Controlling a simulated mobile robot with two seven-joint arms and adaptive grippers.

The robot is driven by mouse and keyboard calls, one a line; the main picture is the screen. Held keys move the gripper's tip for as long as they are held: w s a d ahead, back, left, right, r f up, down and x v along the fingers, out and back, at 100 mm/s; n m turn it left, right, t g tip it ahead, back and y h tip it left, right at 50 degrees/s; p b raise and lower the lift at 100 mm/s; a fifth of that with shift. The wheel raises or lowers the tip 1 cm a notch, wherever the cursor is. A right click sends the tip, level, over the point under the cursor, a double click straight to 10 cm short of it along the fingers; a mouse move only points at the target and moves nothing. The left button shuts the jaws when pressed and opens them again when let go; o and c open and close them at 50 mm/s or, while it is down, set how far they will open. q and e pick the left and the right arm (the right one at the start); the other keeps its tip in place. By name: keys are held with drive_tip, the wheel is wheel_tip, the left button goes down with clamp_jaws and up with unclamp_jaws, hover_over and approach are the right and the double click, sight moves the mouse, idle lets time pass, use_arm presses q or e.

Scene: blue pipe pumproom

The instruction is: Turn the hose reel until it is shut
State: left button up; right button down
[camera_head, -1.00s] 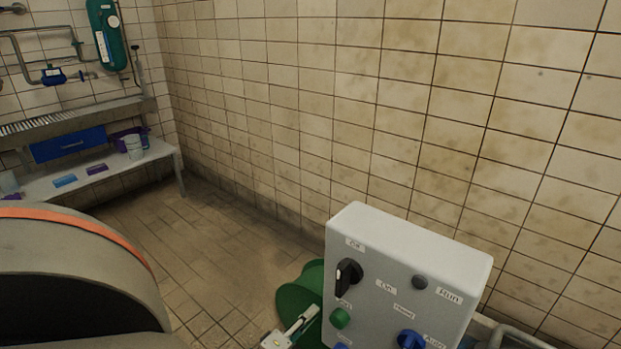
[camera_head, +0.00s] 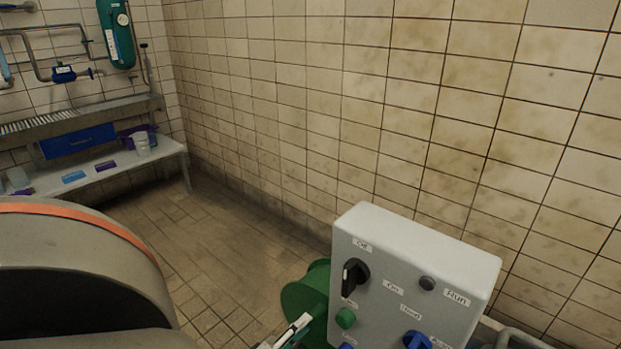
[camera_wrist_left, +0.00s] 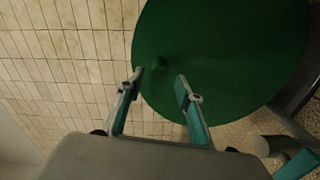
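The green hose reel (camera_head: 303,297) stands low beside the grey control box in the head view, partly hidden behind the box. In the left wrist view its round green face (camera_wrist_left: 225,40) fills the upper middle. A small green knob (camera_wrist_left: 158,66) stands out from that face. My left gripper (camera_wrist_left: 160,78) is open, with its two fingertips apart in front of the face, one on each side of the knob in the picture. I cannot tell whether they touch it. Only part of the left gripper (camera_head: 293,332) shows at the bottom of the head view. My right gripper is out of view.
The control box (camera_head: 415,265) with a black rotary switch (camera_head: 355,275) and several buttons stands close to the right of the reel. A tiled wall (camera_head: 400,110) rises behind. A bench (camera_head: 110,165) stands at the far left. The floor (camera_head: 215,250) between is clear.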

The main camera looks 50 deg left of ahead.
use_arm(q)
drive_tip(key=v, duration=0.6)
drive_tip(key=shift+s, duration=0.3)
